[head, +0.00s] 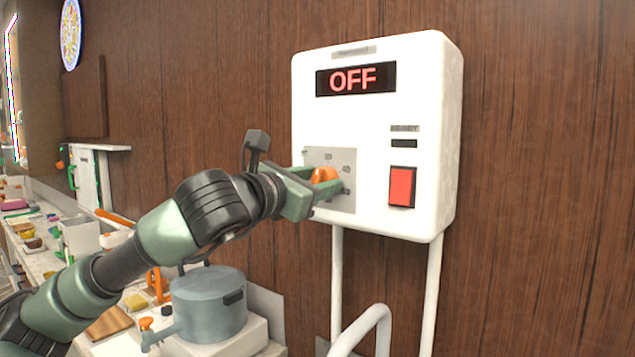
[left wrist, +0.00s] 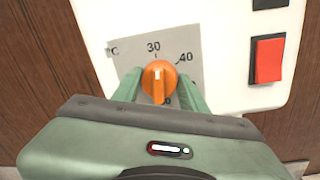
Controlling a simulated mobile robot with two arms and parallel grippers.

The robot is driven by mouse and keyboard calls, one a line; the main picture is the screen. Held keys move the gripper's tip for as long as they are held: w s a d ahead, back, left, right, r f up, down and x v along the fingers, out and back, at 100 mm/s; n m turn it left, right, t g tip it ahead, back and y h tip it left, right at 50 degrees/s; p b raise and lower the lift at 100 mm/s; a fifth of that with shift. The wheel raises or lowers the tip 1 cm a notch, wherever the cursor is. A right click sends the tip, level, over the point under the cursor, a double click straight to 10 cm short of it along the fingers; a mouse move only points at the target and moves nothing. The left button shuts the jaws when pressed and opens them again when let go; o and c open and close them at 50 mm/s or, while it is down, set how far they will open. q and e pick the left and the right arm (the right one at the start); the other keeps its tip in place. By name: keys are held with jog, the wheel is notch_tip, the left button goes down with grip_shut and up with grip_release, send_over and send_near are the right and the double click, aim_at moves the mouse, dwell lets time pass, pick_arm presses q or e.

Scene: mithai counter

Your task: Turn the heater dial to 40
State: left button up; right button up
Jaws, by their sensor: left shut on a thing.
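The white heater box (head: 430,150) hangs on the wood-panelled wall, and its display (head: 356,79) reads OFF in red. Its orange dial (head: 323,176) sits on a grey scale plate (head: 345,155); the dial also shows in the left wrist view (left wrist: 159,78). There its pale mark points up, close to the 30, with 40 to the right. My left gripper (head: 318,186) is shut on the dial, with green fingers on both sides of it in the left wrist view (left wrist: 160,92). The lower part of the scale is partly hidden by the gripper. My right gripper is not in view.
A red switch (head: 402,187) is on the heater's lower right, below a small dark window marked READY (head: 404,143). White pipes (head: 337,280) run down from the box. A grey pot (head: 208,305) stands on the cluttered counter below my left arm.

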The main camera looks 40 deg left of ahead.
pick_arm(q)
jog(key=m+b, duration=0.1)
jog(key=m, duration=0.4)
jog(key=shift+f+m, duration=0.1)
jog(key=shift+m, duration=0.2)
jog(key=shift+m+t+h+b, duration=0.3)
jog(key=shift+m, duration=2)
jog(key=o, duration=1.4)
jog(key=shift+d, duration=0.1)
jog(key=shift+c, duration=0.2)
